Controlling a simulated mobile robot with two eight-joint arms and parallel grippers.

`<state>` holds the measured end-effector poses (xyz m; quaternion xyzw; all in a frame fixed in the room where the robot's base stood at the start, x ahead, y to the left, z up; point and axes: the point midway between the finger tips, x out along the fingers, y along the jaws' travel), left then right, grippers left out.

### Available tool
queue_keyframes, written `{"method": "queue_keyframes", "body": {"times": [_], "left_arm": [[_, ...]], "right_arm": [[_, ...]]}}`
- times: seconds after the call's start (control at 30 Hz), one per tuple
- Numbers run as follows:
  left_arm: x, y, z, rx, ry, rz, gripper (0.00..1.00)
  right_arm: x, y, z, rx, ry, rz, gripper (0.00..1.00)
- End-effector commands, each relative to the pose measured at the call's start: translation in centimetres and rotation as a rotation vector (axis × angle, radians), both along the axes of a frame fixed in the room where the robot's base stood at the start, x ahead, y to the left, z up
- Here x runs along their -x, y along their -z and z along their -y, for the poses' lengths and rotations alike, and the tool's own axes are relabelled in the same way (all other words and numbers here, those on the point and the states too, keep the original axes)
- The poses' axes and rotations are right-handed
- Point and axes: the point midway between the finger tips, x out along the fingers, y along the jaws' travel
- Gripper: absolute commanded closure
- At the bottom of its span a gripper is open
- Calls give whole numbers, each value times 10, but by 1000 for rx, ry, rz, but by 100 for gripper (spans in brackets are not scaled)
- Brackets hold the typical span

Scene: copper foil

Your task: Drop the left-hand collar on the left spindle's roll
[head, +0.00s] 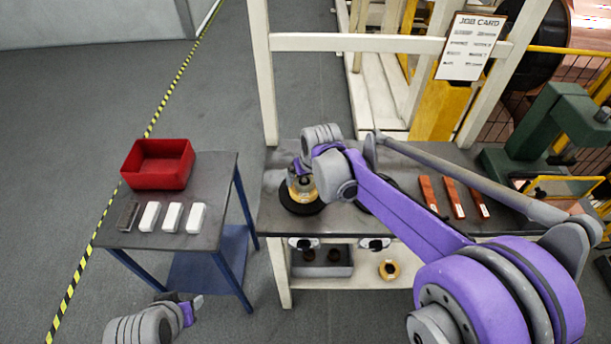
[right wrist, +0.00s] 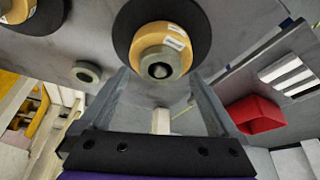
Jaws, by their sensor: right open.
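The left spindle's roll (head: 300,192) is yellow-tan and sits on a black disc (head: 300,208) on the bench. In the right wrist view the roll (right wrist: 150,38) has white labels, and a grey-green collar (right wrist: 160,66) lies at its upper end around the spindle tip. My right gripper (right wrist: 163,84) is open, its fingers apart on either side below the collar, holding nothing. In the head view the right gripper (head: 302,176) is just above the roll and partly hides it. Another grey-green ring (right wrist: 87,72) lies on the bench. My left gripper (head: 190,307) is low at left, away from the bench.
A second roll (right wrist: 22,8) shows in the right wrist view; my right arm mostly hides it in the head view. Copper strips (head: 453,197) lie to the right, near a green press (head: 548,130). A side table holds a red bin (head: 158,165) and several blocks (head: 172,218).

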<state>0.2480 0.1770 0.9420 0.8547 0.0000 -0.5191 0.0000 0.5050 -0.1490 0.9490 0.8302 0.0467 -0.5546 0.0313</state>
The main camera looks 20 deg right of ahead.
Motion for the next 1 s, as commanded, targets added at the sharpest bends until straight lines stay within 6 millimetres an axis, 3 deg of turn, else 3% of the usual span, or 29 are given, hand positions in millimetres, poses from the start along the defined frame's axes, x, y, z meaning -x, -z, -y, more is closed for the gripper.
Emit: {"method": "queue_keyframes", "body": {"times": [0.23, 0.7, 1.0], "left_arm": [[-3, -9, 0, 0, 0, 7, 50], [-7, -19, 0, 0, 0, 14, 50], [-8, -21, 0, 0, 0, 16, 50]], "right_arm": [[-1, -12, 0, 0, 0, 2, 4], [36, -98, 4, 0, 0, 0, 4], [53, -121, 6, 0, 4, 3, 4]]}}
